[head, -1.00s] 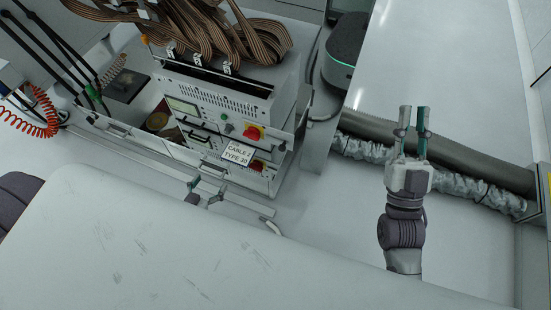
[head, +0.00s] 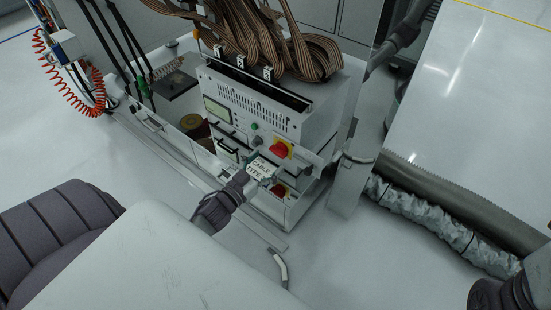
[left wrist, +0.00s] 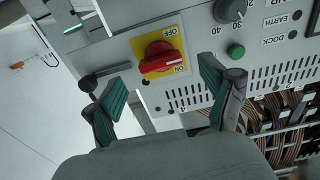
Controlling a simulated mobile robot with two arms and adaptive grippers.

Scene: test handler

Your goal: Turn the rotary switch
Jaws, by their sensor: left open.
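The rotary switch is a red knob on a yellow plate marked OFF and ON. It is on the front panel of the grey electronics unit in the head view (head: 279,150), and it shows large in the left wrist view (left wrist: 160,58). The white mark on the knob is on the side by the ON label. My left gripper (head: 246,165) is in front of the panel, below and left of the switch; in the left wrist view its two green-padded fingers (left wrist: 155,88) are apart and empty. The knob lies just beyond them, between their tips. My right gripper is out of view.
A green button (left wrist: 235,51) and a black knob (left wrist: 230,10) are close to the switch. A black stub (left wrist: 88,83) sticks out near the left finger. Brown ribbon cables (head: 240,45) lie above the unit.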

